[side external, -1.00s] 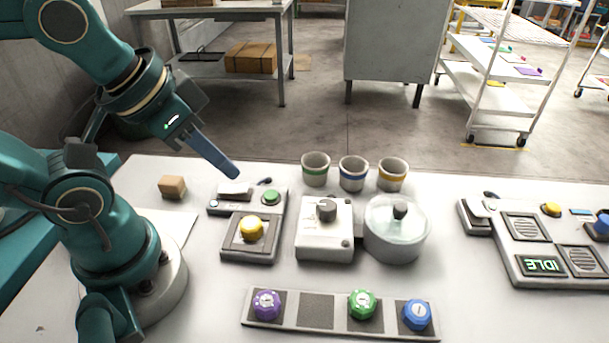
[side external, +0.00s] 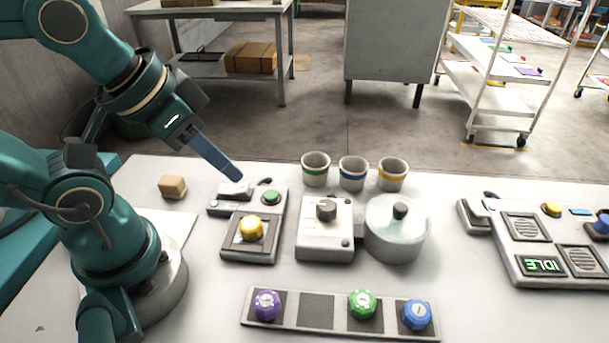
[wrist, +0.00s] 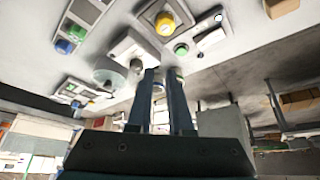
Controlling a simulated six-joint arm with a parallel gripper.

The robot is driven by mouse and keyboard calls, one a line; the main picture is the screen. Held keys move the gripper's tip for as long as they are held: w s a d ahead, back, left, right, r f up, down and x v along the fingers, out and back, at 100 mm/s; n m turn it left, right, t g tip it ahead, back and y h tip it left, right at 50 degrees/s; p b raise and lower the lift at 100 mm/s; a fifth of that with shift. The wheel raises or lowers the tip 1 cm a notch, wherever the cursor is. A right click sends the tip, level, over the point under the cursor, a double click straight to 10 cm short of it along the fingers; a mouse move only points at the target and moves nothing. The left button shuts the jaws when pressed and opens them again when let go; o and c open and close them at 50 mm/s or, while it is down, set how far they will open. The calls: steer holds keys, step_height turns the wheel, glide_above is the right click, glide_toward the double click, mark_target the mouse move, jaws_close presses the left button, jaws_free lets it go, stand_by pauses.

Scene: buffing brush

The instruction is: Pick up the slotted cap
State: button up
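Several knobbed caps are in the side view, and I cannot tell which is the slotted cap. A yellow cap (side external: 252,228) sits in a square holder on the left device; it also shows in the wrist view (wrist: 165,23). Purple (side external: 267,305), green (side external: 362,304) and blue (side external: 416,314) caps with pale marked tops sit on a front strip (side external: 285,328), which has one empty dark square. My gripper (side external: 238,177) is empty, above and behind the left device, pointing down to the right. The wrist view shows its two fingers (wrist: 161,72) apart.
A grey knobbed box (side external: 325,245) and a lidded pot (side external: 396,240) stand right of the left device. Three banded cups (side external: 352,173) stand behind them. A wooden block (side external: 172,187) is at left, an "IDLE" panel (side external: 515,230) at right.

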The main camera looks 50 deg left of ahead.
steer(key=o, duration=0.8)
steer(key=n+g, duration=0.4)
steer(key=g, duration=0.1)
glide_above(252, 220)
step_height(252, 220, down, 7)
steer(key=shift+w+r, duration=0.15)
steer(key=shift+r, duration=0.05)
steer(key=shift+s+f+n+g, duration=0.2)
steer(key=shift+f+n+g, duration=0.1)
steer(key=shift+f, duration=2.85)
